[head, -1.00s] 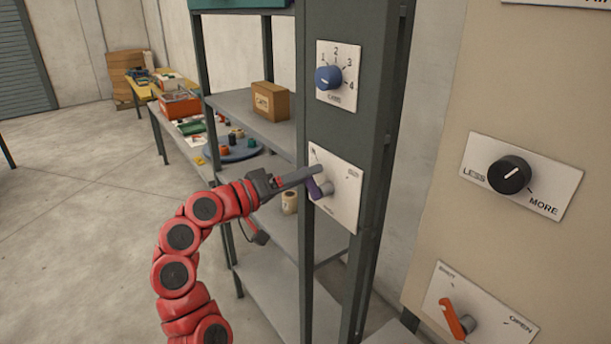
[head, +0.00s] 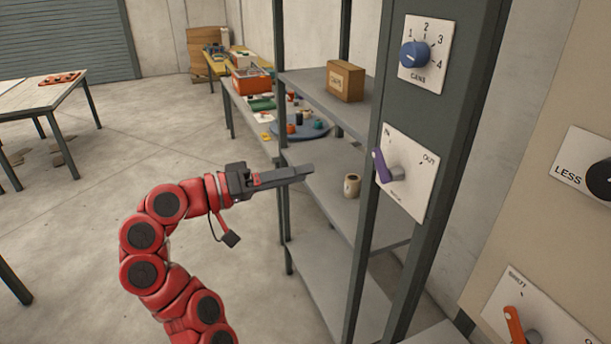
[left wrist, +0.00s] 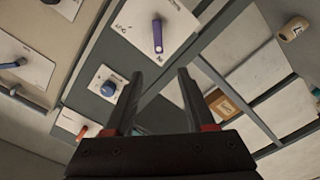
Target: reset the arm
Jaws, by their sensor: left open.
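My left arm (head: 160,235) is red and comes in from the lower left in the head view. Its left gripper (head: 300,172) points right, in front of the grey shelf rack and apart from the control plates. In the left wrist view the two fingers (left wrist: 158,95) stand apart with nothing between them. A purple lever (head: 381,167) on a white IN/OUT plate (head: 418,190) is right of the gripper; the lever also shows in the left wrist view (left wrist: 157,36). My right gripper is not in view.
A blue numbered dial (head: 414,54) sits above the lever on the grey post. At right are a black LESS dial (head: 601,180) and an orange lever (head: 514,325). The shelf holds a cardboard box (head: 345,82) and a pale cup (head: 352,186). Open floor lies left.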

